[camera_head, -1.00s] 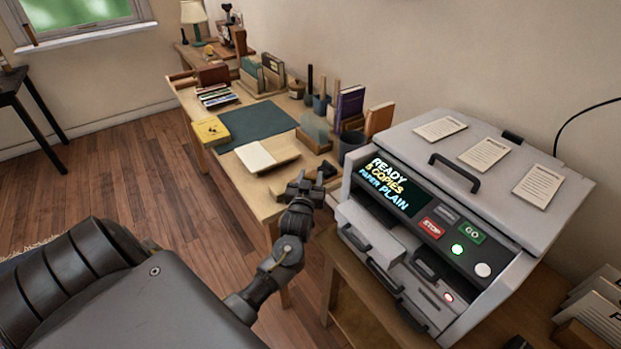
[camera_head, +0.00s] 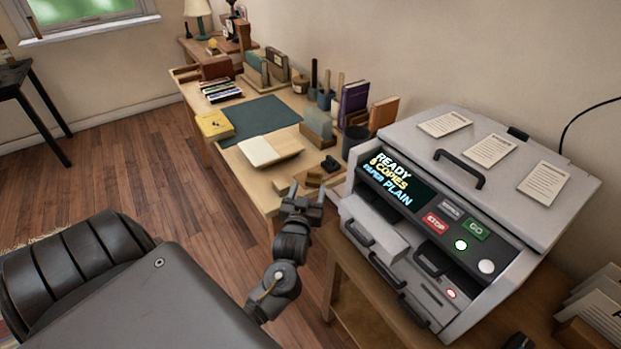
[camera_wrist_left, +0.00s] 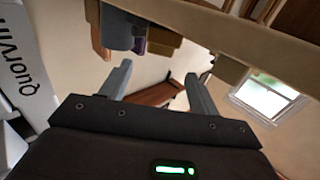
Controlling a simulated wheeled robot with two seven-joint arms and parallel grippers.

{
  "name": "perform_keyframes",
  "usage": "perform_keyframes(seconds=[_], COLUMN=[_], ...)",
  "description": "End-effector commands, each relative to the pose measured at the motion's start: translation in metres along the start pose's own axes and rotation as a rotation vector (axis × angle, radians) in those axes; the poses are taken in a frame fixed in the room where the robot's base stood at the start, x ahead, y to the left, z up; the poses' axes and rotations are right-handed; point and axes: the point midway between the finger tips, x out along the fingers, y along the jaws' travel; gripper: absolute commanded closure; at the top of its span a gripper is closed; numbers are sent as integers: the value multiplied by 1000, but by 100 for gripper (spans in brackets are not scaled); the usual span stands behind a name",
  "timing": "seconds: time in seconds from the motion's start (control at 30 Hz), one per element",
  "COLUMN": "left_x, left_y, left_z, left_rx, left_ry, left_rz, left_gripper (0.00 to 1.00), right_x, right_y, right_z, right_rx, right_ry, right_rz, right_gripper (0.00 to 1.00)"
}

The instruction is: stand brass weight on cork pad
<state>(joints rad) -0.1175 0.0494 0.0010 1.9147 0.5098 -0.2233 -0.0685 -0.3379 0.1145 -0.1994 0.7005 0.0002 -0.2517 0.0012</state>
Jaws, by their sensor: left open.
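My left gripper (camera_head: 307,194) is at the near end of the wooden desk (camera_head: 262,192), between the desk and the copier. In the left wrist view its two fingers (camera_wrist_left: 157,76) are apart with nothing between them. A small dark object (camera_head: 330,163) lies on the desk just beyond the gripper; I cannot tell what it is. A small tan patch (camera_head: 281,186) shows at the desk's near edge, and I cannot tell whether it is the cork pad. I cannot make out the brass weight for certain. My right gripper is not in view.
A grey copier (camera_head: 440,220) stands close to the right of the gripper. Open floor lies left of the desk.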

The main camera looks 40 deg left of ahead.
Motion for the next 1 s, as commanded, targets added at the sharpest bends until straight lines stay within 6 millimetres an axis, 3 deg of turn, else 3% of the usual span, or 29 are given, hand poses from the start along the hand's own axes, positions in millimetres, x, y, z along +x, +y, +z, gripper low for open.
perform_keyframes(seconds=[0.1,0.3,0.87,1.0], left_x=[-20,-36,-37,-37], left_y=[0,0,0,0], left_z=[6,5,6,-4], left_rx=[-2,-1,0,0], left_ry=[-1,1,1,1], left_rz=[-1,-1,-1,-1], left_gripper=[38,38,38,38], right_x=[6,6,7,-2], right_y=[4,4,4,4], right_z=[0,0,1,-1], right_rx=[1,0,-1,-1], right_ry=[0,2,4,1], right_rz=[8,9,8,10], right_gripper=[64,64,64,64])
